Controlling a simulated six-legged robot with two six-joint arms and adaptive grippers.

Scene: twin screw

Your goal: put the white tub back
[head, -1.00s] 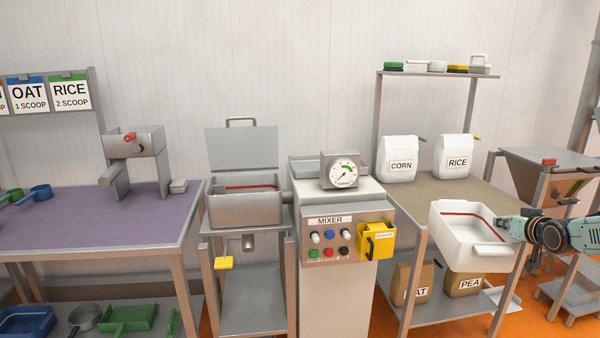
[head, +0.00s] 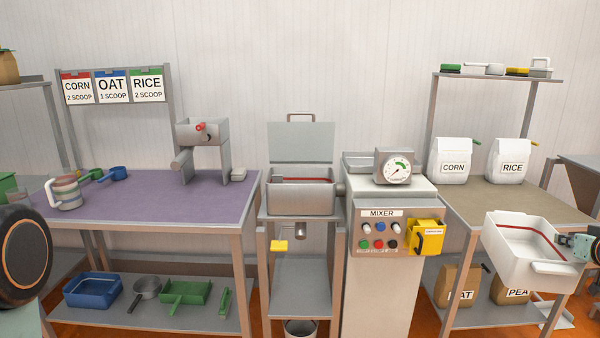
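The white tub (head: 515,262) is at the right of the head view, upright with its open top showing. It has a red line around its inside and looks empty. My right gripper (head: 572,243) is shut on the tub's right rim and holds it in front of the right-hand bench (head: 560,205). The picture edge cuts off most of my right arm. My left gripper is out of view; a dark round joint of my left arm shows at the left edge.
A purple-topped bench (head: 150,205) holds a striped jug (head: 68,193) and scoops. Its lower shelf holds a blue tub (head: 92,289), a pan and a green tray (head: 186,293). The mixer cabinet (head: 385,290) stands in the middle. Corn (head: 453,158) and rice (head: 508,160) bags stand on the right bench.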

